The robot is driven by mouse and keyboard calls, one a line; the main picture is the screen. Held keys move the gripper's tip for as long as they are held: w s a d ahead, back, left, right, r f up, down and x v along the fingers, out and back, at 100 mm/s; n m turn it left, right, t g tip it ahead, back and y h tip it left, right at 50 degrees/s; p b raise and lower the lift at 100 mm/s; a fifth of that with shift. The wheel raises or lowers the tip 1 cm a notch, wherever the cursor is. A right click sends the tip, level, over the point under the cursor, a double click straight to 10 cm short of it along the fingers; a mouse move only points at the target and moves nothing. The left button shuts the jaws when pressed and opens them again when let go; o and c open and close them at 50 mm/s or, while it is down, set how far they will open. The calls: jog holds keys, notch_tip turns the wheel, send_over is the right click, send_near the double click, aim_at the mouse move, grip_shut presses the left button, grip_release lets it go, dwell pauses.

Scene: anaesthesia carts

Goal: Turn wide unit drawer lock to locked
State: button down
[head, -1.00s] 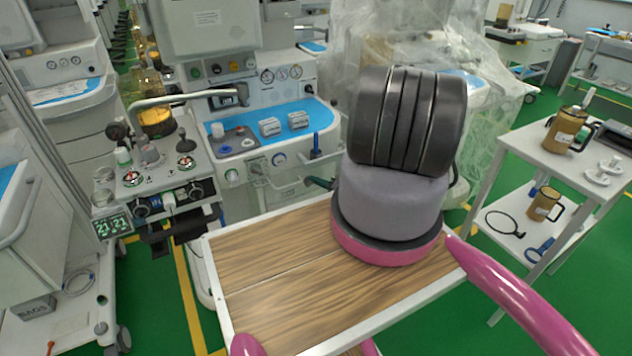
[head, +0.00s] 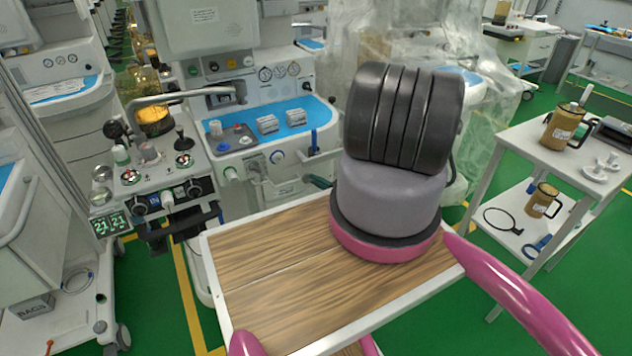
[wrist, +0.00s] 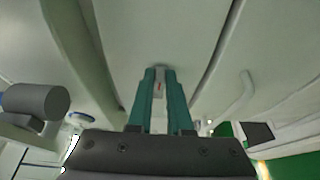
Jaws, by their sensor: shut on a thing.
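In the wrist view my gripper (wrist: 160,73) points at a pale panel. Its two teal fingers are close together, shut on a small grey lock piece (wrist: 159,84) with a red mark. The fingers cover its sides, so I cannot tell its exact turn. In the head view a wide unit (head: 262,140) with a blue top stands beyond my arm. A bit of teal (head: 318,182), seemingly my gripper, shows against its front. My dark, ribbed arm link hides the rest, and the lock does not show there.
A grey handle bar (wrist: 238,98) and a dark cylinder (wrist: 35,101) flank my gripper in the wrist view. In the head view a machine with gauges and knobs (head: 160,190) stands left. A white cart (head: 540,155) with brown jugs stands right. Green floor lies between.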

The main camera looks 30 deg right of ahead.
jog(key=c, duration=0.8)
grip_release()
jog(key=shift+c, duration=0.2)
jog(key=shift+s+d, duration=0.1)
jog(key=shift+s, duration=0.05)
jog(key=v, duration=1)
jog(key=shift+s, duration=0.25)
jog(key=shift+d+f, duration=0.1)
jog(key=shift+d, duration=0.05)
